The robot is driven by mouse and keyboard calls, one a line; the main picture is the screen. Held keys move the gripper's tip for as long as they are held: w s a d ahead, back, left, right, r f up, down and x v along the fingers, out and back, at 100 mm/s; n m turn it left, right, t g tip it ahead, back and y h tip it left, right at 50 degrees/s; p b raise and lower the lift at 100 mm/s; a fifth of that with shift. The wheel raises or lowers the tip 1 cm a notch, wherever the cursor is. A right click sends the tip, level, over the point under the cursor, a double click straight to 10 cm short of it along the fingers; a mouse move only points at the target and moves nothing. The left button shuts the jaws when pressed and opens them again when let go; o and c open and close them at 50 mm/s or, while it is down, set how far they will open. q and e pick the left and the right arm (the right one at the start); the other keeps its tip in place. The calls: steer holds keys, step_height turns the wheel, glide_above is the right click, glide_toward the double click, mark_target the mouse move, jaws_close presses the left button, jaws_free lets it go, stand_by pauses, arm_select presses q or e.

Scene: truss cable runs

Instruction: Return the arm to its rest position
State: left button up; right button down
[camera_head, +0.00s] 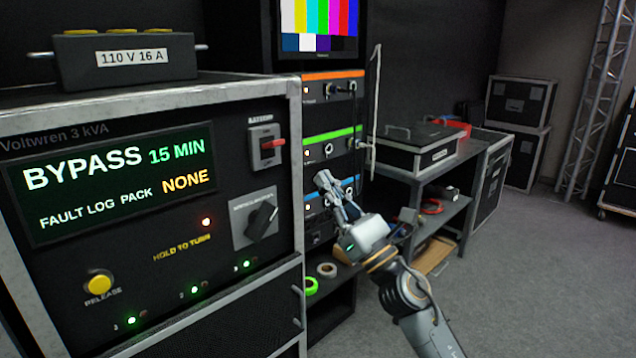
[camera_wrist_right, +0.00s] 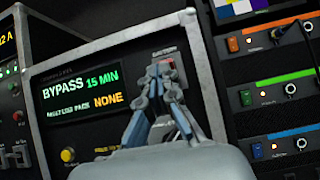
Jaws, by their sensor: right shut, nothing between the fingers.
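My right gripper (camera_head: 328,182) is shut and empty. In the head view its arm comes in from the lower right, and the fingers are in front of the equipment rack, right of the UPS cabinet. In the right wrist view the gripper (camera_wrist_right: 162,75) overlaps the cabinet's battery switch area; I cannot tell a touch there, but the head view shows the fingers apart from the switch. The UPS cabinet (camera_head: 30,290) has a display (camera_head: 115,182) reading BYPASS 15 MIN, PACK NONE. The red-handled battery switch (camera_head: 266,145) and black rotary switch (camera_head: 262,216) are on its front. My left gripper is not in view.
A black 110 V box (camera_head: 125,75) stands on the cabinet. The rack has orange (camera_head: 332,76), green and blue striped units with plugs. A side table (camera_head: 440,170) bears a case right of the rack. Open grey floor (camera_head: 540,270) lies at the right.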

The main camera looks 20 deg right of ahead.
stand_by(0.4)
